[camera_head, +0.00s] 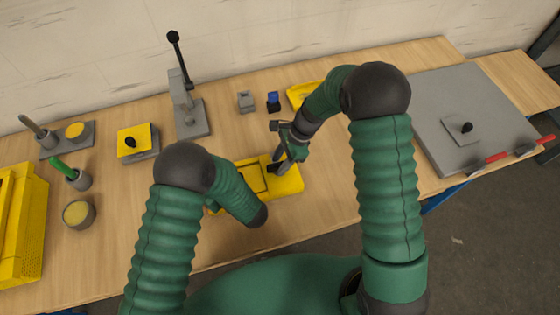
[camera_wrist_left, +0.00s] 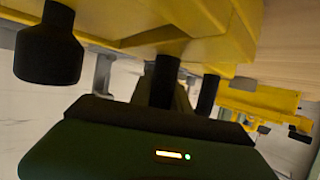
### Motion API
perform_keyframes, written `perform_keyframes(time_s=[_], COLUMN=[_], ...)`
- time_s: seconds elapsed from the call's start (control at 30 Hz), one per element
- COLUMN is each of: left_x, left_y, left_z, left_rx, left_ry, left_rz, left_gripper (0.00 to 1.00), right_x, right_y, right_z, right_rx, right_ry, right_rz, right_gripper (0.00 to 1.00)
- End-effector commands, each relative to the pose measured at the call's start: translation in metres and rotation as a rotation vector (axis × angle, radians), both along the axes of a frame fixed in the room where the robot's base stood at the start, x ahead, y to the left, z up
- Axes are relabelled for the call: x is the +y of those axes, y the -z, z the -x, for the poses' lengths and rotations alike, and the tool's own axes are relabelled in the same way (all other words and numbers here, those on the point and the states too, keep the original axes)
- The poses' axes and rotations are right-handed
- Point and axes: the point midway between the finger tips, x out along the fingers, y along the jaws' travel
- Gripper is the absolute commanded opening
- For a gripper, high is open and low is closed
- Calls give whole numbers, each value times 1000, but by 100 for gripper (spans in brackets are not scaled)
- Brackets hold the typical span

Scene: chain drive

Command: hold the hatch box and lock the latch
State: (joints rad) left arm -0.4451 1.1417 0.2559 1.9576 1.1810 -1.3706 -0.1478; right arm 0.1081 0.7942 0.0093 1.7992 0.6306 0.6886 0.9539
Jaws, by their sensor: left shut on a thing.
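The yellow hatch box (camera_head: 290,184) lies on the table in front of me, partly covered by my arms. My right gripper (camera_head: 277,166) reaches down onto the box's right part. Its dark tips are at or just above the top; whether they grip anything is unclear. My left forearm hides the left gripper and the box's left end in the head view. A dark round knob (camera_wrist_left: 48,50) stands out from the box there. I cannot make out the latch.
A grey stand with a black-knobbed lever (camera_head: 190,115) is behind the box. A small grey block (camera_head: 245,101), a blue-topped piece (camera_head: 273,102) and a yellow tray (camera_head: 303,94) are nearby. A grey panel (camera_head: 440,110) is right; a yellow bin (camera_head: 22,225) is left.

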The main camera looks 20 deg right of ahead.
Motion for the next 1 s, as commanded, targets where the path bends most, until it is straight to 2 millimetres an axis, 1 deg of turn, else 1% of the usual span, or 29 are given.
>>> perform_keyframes(time_s=[0.23,0.5,0.53,1.0], left_x=[0,0,0,0], left_y=[0,0,0,0], left_z=[0,0,0,0], left_rx=[0,0,0,1], left_ry=[0,0,0,0], left_rz=[0,0,0,-1], left_gripper=[0,0,0,0], right_x=[1,1,1,0], right_y=[1,1,1,1], right_z=[0,0,0,-1], right_rx=[-1,-1,-1,-2], right_ry=[-1,-1,-1,0], right_rz=[0,0,0,1], right_gripper=[38,3,0,0])
